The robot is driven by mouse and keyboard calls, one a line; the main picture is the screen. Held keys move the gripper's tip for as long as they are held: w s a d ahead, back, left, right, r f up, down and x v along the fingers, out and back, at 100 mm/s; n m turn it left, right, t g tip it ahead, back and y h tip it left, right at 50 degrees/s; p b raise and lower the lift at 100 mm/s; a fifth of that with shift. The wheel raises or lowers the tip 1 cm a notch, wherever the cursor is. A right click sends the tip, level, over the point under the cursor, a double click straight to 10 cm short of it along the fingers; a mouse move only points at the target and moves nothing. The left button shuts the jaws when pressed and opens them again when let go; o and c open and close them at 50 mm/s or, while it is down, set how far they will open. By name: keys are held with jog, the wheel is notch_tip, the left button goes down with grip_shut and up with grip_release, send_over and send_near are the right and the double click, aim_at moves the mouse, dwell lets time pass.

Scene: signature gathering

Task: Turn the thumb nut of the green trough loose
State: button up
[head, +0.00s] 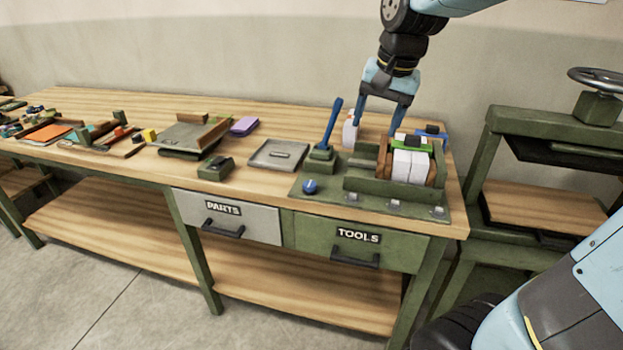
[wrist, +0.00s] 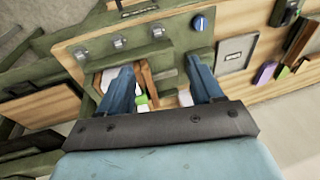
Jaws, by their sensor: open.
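The green trough (head: 372,187) stands on a green base plate at the right end of the bench. White paper blocks (head: 409,166) stand in it between brown wooden boards (head: 384,158), with a bright green piece on top. A round blue knob (head: 310,186) sits at the plate's left front corner; it also shows in the wrist view (wrist: 201,23). I cannot tell whether this is the thumb nut; no other nut shows clearly. My gripper (head: 376,128) is open and empty, pointing down above the back of the trough. In the wrist view its fingers (wrist: 160,66) stand apart over the trough.
A blue-handled lever (head: 332,124) rises left of the trough. Several metal clips (head: 393,204) line the plate's front. A grey tray (head: 277,155) and a small green box (head: 215,168) lie further left. A press with a handwheel (head: 598,78) stands right.

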jog(key=w+a+f+m+g, duration=0.1)
jog(key=w+a+f+m, duration=0.15)
jog(key=w+a, duration=0.3)
jog(key=m+g+h, duration=0.1)
jog(key=m, duration=0.1)
send_over(311, 183)
notch_tip(311, 183, down, 6)
jog(key=r, duration=0.1)
jog(key=shift+n, duration=0.25)
notch_tip(311, 183, down, 14)
jog(key=shift+s+a+f, duration=0.1)
jog(key=shift+s+f, duration=0.05)
jog(key=shift+f, duration=0.05)
jog(key=shift+c, duration=0.2)
jog(key=c, duration=0.9)
jog(key=shift+d, duration=0.2)
jog(key=shift+c, duration=0.6)
jog(key=shift+a, duration=0.1)
